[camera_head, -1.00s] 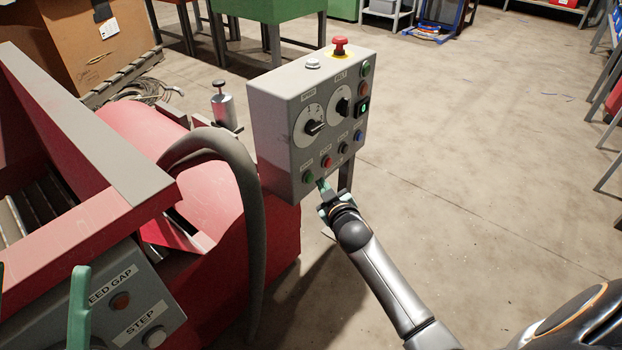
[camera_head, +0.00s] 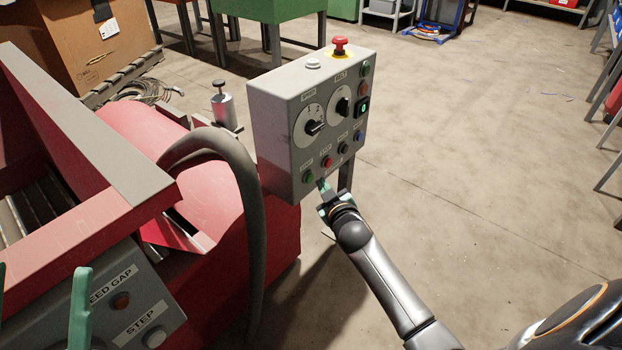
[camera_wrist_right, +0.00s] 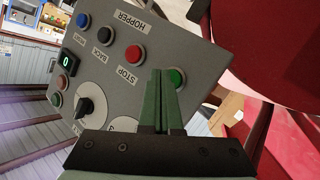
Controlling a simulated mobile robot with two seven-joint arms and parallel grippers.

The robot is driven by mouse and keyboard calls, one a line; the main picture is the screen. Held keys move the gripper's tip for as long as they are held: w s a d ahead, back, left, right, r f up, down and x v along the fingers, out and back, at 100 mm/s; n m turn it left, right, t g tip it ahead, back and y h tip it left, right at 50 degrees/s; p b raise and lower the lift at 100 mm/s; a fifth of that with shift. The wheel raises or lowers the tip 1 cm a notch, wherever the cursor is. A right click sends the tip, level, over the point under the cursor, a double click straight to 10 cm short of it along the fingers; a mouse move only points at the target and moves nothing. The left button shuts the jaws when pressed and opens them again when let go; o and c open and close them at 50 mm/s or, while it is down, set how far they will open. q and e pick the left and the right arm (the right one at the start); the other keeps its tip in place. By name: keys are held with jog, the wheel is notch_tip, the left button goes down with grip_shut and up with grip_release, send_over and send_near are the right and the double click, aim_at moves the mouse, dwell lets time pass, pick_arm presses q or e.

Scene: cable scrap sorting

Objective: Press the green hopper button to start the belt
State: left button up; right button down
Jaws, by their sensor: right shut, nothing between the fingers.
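The grey control box (camera_head: 277,152) stands in the middle of the head view. The green hopper button (camera_head: 308,177) is at the lower left of its front face. In the right wrist view the green button (camera_wrist_right: 176,78) shows just right of the fingertips, partly covered by a finger. My right gripper (camera_head: 322,186) is shut and empty, its tips close to the button, below and right of it in the head view. I cannot tell whether they touch it. My left gripper (camera_head: 42,268) shows at the lower left edge, its green fingers apart.
A red stop button (camera_head: 327,162), a black button (camera_head: 343,148) and a blue button (camera_head: 358,137) share the row. A red mushroom button (camera_head: 339,46) tops the box. A thick grey hose (camera_head: 250,220) and red machine (camera_head: 215,195) stand left.

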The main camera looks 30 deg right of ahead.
jog(key=shift+w+a, duration=0.15)
jog(key=shift+w, duration=0.25)
